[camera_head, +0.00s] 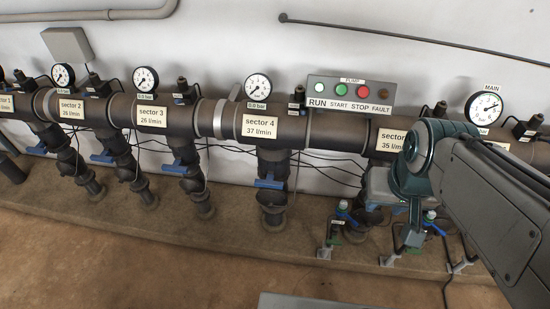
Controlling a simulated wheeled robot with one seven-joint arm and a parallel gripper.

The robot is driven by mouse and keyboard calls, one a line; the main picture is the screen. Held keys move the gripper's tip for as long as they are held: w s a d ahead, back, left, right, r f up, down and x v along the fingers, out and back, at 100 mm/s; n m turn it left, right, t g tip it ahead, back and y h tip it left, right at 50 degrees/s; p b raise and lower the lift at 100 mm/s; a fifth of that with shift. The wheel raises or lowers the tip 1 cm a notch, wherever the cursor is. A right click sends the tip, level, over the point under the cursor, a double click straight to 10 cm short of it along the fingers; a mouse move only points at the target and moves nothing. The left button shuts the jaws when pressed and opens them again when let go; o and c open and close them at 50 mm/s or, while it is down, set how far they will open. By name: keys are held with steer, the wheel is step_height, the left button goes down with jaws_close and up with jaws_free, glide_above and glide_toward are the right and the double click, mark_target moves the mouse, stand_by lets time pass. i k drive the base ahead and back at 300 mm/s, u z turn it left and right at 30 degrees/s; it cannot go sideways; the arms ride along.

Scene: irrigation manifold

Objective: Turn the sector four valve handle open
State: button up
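The sector four valve handle (270,182) is a blue lever on the vertical branch pipe below the white "sector 4, 37 l/min" label (259,127). It lies crosswise to that pipe, roughly level. My gripper (409,240) is to the right of it and lower in the picture, apart from it, near the small pipework under the sector 5 area. The gripper is small and partly hidden by my arm, so its fingers are not clear. Nothing touches the sector four handle.
Blue handles of sector 3 (175,168) and sector 2 (101,157) sit to the left. A pump control box (350,92) is above right. Small taps (343,210) stand on the floor ledge near my gripper. Black cables hang behind the pipes. The brown floor in front is mostly clear.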

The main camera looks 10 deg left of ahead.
mark_target(269, 183)
steer(key=u, duration=0.25)
steer(key=k, duration=0.55)
steer(key=u, duration=0.5)
steer(key=k, duration=0.7)
steer(key=z, duration=0.75)
steer(key=i, duration=1.15)
steer(key=u, duration=0.55)
steer(key=i, duration=0.55)
steer(key=u, duration=0.65)
